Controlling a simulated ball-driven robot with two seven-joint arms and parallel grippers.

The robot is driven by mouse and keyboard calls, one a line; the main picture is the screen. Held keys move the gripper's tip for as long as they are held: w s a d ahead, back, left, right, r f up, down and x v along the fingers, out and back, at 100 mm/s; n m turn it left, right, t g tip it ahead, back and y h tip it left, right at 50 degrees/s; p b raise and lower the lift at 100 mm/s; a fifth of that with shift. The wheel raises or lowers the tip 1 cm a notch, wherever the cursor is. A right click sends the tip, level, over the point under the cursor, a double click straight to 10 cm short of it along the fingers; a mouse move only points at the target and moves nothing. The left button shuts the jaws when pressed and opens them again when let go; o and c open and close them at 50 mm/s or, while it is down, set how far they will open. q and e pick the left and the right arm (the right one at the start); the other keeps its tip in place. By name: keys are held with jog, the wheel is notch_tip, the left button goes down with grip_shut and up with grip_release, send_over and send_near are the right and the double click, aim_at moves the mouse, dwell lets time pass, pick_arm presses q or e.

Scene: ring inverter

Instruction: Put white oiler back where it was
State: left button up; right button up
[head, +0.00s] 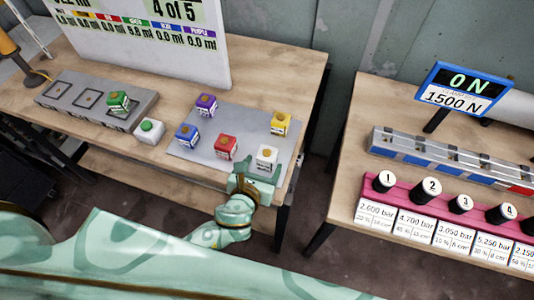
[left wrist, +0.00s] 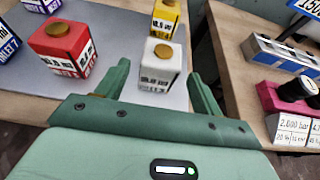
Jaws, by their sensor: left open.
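The white oiler (head: 266,157), a small white cube with a gold cap and a black-print label, stands upright near the right front corner of the grey mat (head: 198,167). My left gripper (head: 262,176) is open at its near side. In the left wrist view the white oiler (left wrist: 160,68) stands between and just beyond the tips of the two spread fingers (left wrist: 160,80). It is not gripped. I cannot tell whether a finger touches it. My right gripper is not in view.
Red (head: 226,147), blue (head: 187,135), purple (head: 206,105) and yellow (head: 280,123) oilers stand on the mat. A green oiler (head: 119,102) sits on a grey slotted tray (head: 62,100). A white green-capped block (head: 150,131) stands beside it. A gap separates the right table (head: 350,165).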

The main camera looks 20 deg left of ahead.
pick_arm(q)
jog(key=v, duration=0.5)
jog(key=shift+s+r+p, duration=0.1)
jog(key=shift+s+p, duration=0.1)
jog(key=shift+p, duration=0.1)
